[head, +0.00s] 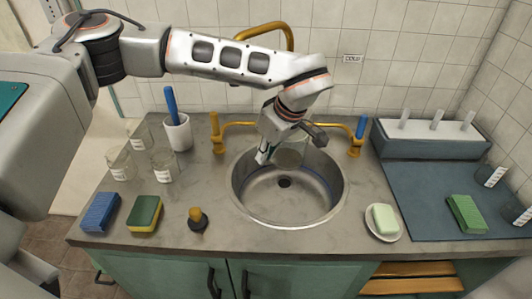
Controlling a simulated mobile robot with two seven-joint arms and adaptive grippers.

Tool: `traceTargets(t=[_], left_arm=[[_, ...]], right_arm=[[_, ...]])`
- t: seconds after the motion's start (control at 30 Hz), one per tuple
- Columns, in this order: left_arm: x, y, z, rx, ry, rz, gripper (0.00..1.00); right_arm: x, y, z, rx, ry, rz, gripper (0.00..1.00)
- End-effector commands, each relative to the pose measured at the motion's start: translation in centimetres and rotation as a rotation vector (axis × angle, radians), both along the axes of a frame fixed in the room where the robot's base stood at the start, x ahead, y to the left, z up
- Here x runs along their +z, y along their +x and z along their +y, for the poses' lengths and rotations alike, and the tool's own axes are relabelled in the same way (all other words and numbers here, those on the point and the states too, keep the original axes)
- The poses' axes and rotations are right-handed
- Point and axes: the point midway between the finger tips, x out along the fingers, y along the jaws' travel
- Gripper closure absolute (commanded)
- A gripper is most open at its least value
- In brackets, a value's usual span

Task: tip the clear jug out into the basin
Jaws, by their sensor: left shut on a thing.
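The round steel basin (246,199) is sunk into the stone counter, with a dark drain at its bottom. My left gripper (283,148) is over the back part of the basin, pointing down. It is shut on the clear jug (290,157), which shows as a faint see-through shape between its fingers. The gripper hides part of the jug. I cannot tell how far the jug is tilted or whether anything is in it. My right gripper is not in view.
A brass tap (285,27) rises behind the basin, partly behind my left arm. Several clear glasses (164,166) and a white pot (178,133) stand left. Sponges (145,214) and a stopper (198,220) lie in front; a soap dish (383,234) sits right.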

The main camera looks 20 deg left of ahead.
Motion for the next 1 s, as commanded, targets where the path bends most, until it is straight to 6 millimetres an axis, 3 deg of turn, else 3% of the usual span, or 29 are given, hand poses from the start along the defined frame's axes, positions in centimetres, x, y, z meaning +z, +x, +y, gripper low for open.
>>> traceTargets(t=[0.23,1.0], left_arm=[[0.1,0.0,-0.2,-0.001,-0.002,-0.008,1.00],[-3.3,-2.9,-1.1,-0.001,-0.003,-0.008,1.00]], right_arm=[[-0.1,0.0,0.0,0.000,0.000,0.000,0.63],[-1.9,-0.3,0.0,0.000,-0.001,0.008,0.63]])
